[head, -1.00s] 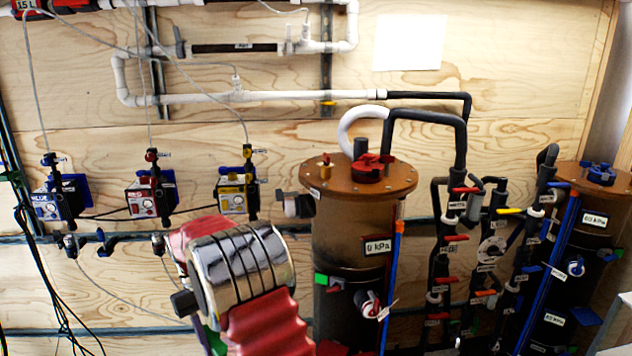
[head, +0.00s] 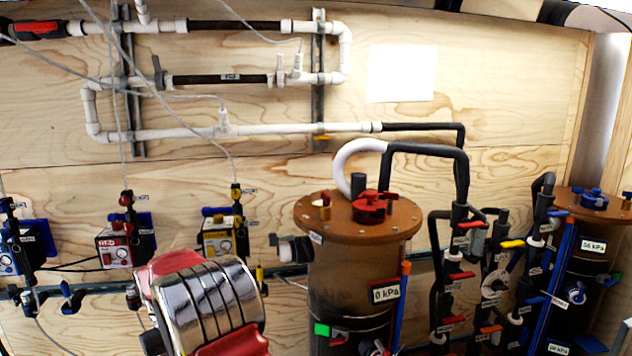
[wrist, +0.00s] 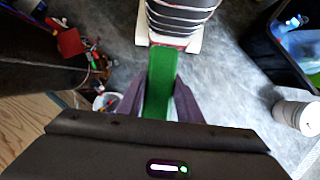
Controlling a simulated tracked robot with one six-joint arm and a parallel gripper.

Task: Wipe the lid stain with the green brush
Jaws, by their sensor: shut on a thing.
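The green brush (wrist: 160,85) is between the two purple-grey fingers of my gripper (wrist: 155,100) in the wrist view. My gripper is shut on it, and the brush points away over a grey floor. A brown round lid (head: 335,218) with a red fitting on top closes the dark filter column at the middle of the head view. I cannot make out a stain on the lid. My red and chrome arm is left of and below the lid in the head view; my gripper is not visible there.
A second column with a brown lid (head: 570,200) stands at the right. Black pipes with coloured valves (head: 460,275) fill the gap between the columns. A yellow pump (head: 222,236) and a red pump (head: 115,250) hang on the plywood wall. A white cup (wrist: 297,116) is on the floor.

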